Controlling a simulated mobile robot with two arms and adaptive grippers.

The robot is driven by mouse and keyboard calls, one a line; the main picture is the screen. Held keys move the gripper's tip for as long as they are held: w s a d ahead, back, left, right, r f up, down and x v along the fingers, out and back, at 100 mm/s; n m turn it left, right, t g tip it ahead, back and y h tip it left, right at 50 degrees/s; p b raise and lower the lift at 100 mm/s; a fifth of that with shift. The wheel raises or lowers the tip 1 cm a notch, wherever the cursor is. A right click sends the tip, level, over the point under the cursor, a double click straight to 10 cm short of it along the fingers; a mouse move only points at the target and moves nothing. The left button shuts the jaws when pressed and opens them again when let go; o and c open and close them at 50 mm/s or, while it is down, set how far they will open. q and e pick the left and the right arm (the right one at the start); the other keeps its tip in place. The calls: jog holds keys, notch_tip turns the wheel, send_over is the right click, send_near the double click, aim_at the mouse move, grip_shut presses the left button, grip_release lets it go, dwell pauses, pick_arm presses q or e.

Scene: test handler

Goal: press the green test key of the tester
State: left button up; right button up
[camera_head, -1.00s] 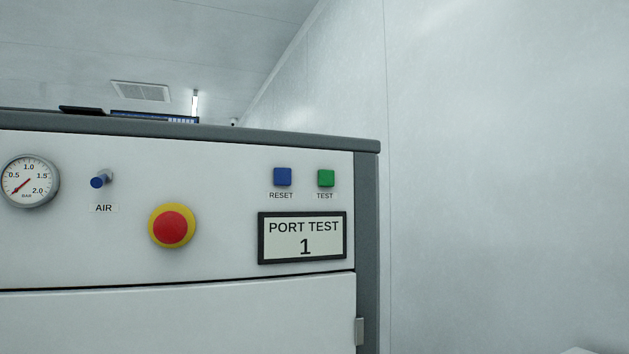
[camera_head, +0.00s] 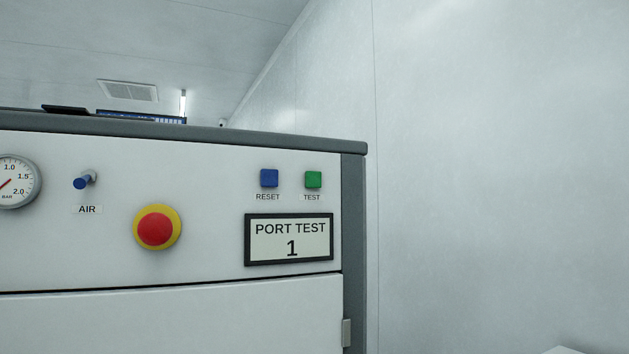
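The tester (camera_head: 205,225) is a light panel in a grey frame, filling the left and middle of the head view. Its green test key (camera_head: 313,180) is at the panel's upper right, above the label TEST. The blue reset key (camera_head: 269,178) is just left of it. Below both keys, a dark-framed display (camera_head: 289,240) reads PORT TEST 1. Neither of my grippers shows in the head view.
A red stop button on a yellow ring (camera_head: 157,228), a blue AIR switch (camera_head: 85,180) and a partly cut-off gauge (camera_head: 17,181) sit on the panel's left. A plain pale wall (camera_head: 490,170) stands to the right.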

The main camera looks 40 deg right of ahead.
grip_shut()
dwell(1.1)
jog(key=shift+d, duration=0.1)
